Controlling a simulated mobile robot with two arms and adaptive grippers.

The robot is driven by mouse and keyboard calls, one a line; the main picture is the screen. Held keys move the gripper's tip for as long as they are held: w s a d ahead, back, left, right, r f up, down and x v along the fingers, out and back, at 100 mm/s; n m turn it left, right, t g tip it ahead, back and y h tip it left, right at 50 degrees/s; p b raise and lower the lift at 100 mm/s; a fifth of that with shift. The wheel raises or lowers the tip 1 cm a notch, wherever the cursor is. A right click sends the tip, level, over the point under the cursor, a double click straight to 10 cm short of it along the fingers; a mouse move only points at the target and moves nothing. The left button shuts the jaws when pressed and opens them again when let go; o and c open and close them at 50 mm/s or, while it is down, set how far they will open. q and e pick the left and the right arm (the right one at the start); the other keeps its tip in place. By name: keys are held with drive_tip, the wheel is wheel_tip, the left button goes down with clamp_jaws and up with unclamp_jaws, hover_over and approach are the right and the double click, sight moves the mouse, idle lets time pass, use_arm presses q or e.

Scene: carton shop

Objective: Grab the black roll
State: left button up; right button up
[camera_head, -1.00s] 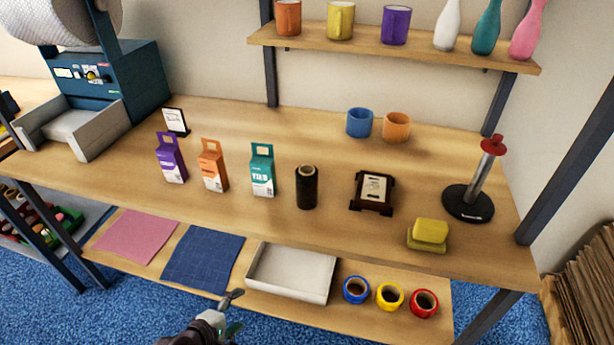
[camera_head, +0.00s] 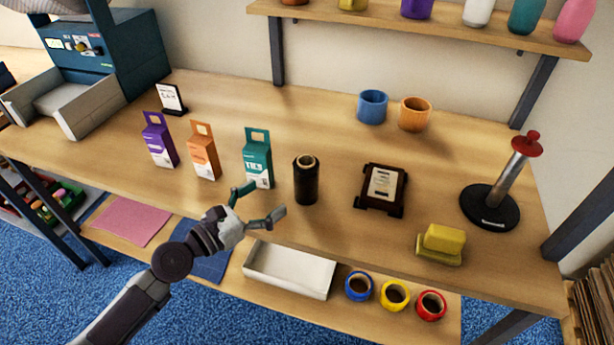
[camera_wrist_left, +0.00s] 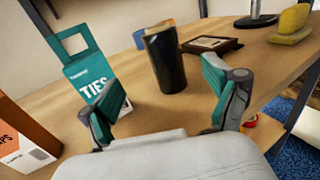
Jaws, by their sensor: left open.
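The black roll (camera_head: 306,180) stands upright on the wooden table, right of the teal box. It also shows in the left wrist view (camera_wrist_left: 165,62), ahead of and between the open fingers. My left gripper (camera_head: 262,205) is open and empty, just in front and to the left of the roll, apart from it. In the left wrist view my left gripper (camera_wrist_left: 162,105) has its two fingers spread wide. My right gripper is not in view.
The teal box (camera_head: 257,157) stands close left of the roll, near the left finger. An orange box (camera_head: 203,152) and purple box (camera_head: 159,140) stand further left. A dark framed stand (camera_head: 381,188) is to the right. A white tray (camera_head: 290,270) lies on the lower shelf.

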sight(297, 177)
use_arm(q)
drive_tip(key=x, duration=0.6)
drive_tip(key=shift+d+p, duration=0.1)
drive_tip(key=shift+p, duration=0.25)
drive_tip(key=shift+w+d, duration=0.35)
drive_tip(key=x, duration=0.4)
drive_tip(key=shift+w+d, duration=0.15)
drive_tip(key=shift+d, duration=0.2)
drive_tip(key=shift+c, duration=0.8)
drive_tip(key=shift+r, duration=0.1)
drive_tip(key=c, duration=1.3)
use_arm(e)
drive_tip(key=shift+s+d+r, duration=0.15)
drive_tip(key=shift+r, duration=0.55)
